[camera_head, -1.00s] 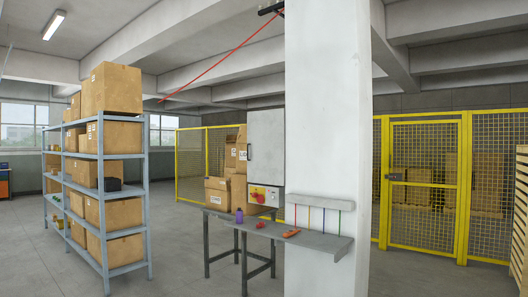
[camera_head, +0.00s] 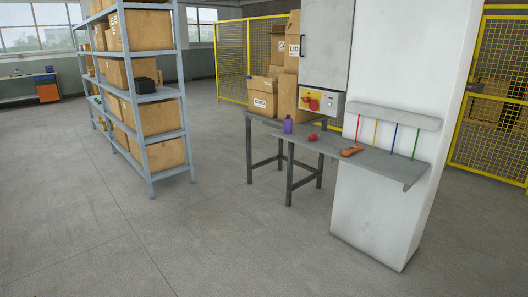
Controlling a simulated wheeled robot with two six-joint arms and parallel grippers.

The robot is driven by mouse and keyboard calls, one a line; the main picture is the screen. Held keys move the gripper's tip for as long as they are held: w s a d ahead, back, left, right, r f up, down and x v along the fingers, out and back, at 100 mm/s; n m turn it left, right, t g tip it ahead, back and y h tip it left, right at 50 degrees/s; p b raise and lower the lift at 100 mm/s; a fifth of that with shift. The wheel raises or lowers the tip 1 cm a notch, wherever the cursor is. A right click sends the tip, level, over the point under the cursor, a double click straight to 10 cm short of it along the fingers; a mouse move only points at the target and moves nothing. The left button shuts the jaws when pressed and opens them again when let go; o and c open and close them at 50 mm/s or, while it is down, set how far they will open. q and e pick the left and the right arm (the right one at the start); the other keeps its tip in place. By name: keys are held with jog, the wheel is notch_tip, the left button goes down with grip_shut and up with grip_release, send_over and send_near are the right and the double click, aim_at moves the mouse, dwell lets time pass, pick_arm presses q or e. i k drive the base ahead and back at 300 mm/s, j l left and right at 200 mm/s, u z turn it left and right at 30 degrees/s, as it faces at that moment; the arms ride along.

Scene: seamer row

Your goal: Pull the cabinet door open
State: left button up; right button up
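The cabinet (camera_head: 326,45) is a grey box mounted on the left side of the white pillar, above the table. Its door appears shut, with a dark vertical handle (camera_head: 303,46) near its left edge. The cabinet's top is cut off by the upper edge of the view. A smaller box with a red knob on a yellow plate (camera_head: 311,101) sits right under the cabinet. Neither of my grippers shows in the head view.
A grey shelf (camera_head: 395,162) juts from the white pillar (camera_head: 376,215). A loaded rack (camera_head: 146,98) stands left. The floor in front is clear.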

aim_at(326, 25)
jog(key=i, duration=2.6)
